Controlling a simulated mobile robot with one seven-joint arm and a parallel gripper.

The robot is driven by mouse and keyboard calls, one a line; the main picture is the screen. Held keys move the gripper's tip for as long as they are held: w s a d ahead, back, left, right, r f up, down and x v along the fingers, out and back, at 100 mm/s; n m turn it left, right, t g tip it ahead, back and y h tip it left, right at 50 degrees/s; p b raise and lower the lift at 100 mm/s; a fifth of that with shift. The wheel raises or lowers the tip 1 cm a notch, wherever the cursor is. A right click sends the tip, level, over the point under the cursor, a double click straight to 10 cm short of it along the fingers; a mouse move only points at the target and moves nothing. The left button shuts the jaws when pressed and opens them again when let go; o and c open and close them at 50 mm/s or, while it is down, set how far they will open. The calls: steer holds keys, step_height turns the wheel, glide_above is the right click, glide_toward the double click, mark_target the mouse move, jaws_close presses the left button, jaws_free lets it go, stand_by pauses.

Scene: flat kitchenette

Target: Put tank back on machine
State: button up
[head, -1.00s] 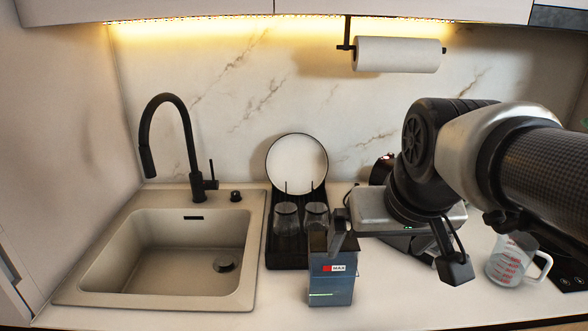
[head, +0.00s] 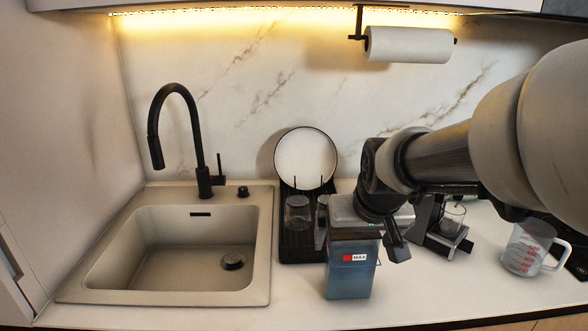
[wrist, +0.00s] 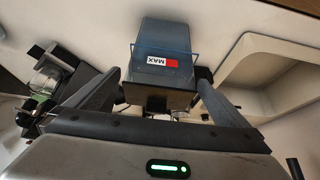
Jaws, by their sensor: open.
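The tank (head: 350,275) is a translucent blue box with a dark top and a red-and-white MAX label. It stands upright on the counter, right of the drying rack. My gripper (head: 360,243) is open at the tank's top, one finger toward each side. In the wrist view the tank (wrist: 165,48) shows between and beyond the spread fingers of my gripper (wrist: 160,88); I cannot tell whether they touch it. The coffee machine (head: 436,240) stands behind and to the right, mostly hidden by my arm. A glass (head: 452,214) stands on its drip tray.
A black drying rack (head: 300,250) with glasses and a plate (head: 305,158) stands just left of the tank. The sink (head: 190,250) is further left. A measuring cup (head: 522,250) stands at right. The counter in front of the machine is clear.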

steer(key=b+x, duration=0.1)
steer(key=x, duration=0.5)
steer(key=shift+w+f, duration=0.1)
steer(key=shift+w, duration=0.25)
steer(key=c, duration=1.7)
steer(key=shift+c, duration=0.7)
steer(key=shift+r, duration=0.25)
steer(key=shift+r+p, duration=0.95)
steer(key=shift+r, duration=3.85)
